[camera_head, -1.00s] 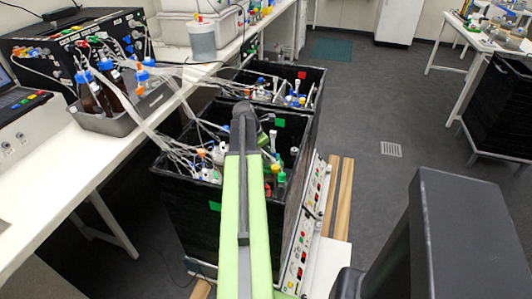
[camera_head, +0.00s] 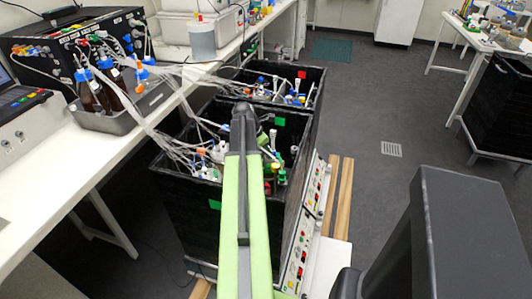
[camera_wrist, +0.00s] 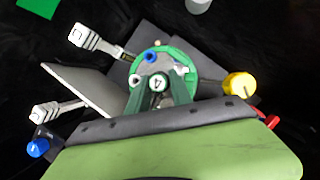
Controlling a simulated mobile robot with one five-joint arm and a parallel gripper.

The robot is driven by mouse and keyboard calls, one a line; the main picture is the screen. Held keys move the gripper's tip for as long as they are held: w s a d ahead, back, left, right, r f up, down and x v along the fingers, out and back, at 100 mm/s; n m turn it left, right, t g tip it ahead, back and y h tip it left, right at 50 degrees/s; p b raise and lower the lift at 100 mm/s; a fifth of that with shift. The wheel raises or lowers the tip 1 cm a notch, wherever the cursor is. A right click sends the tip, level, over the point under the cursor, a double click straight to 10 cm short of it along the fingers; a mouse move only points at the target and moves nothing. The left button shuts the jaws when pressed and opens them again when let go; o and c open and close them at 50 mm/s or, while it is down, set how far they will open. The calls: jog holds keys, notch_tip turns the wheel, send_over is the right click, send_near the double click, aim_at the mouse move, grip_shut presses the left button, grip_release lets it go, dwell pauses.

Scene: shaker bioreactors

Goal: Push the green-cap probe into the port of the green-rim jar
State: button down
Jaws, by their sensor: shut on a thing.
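The green-rim jar (camera_wrist: 188,60) is near the middle of the wrist view, seen from above, with a blue fitting (camera_wrist: 150,56) and pale fittings on its lid. My gripper (camera_wrist: 157,91) is over the near part of the lid, shut on a small piece with a round white top marked "4" (camera_wrist: 157,84), which I take as the green-cap probe. Its lower end and the port are hidden, so I cannot tell whether it is in the port. In the head view my arm hides the gripper and most of the jar.
A yellow cap (camera_wrist: 239,85), a red piece (camera_wrist: 272,121) and a blue cap (camera_wrist: 38,147) are close around in the wrist view. White connectors (camera_wrist: 84,37) stick out at left. The black box walls (camera_head: 185,215) enclose the jars; tubes (camera_head: 165,135) enter from the left.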

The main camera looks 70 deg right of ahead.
jog(key=shift+a+f, duration=0.25)
jog(key=shift+f, duration=0.05)
jog(key=shift+d+f, duration=0.25)
jog(key=shift+f, duration=0.05)
jog(key=shift+r, duration=0.1)
jog(key=shift+f+b, duration=0.5)
jog(key=shift+b, duration=0.25)
jog(key=c, duration=1.1)
grip_release()
jog(key=shift+o, duration=0.2)
jog(key=p+v, duration=1.6)
jog(key=v, duration=0.1)
jog(key=shift+r, duration=0.2)
jog(key=shift+w, duration=0.1)
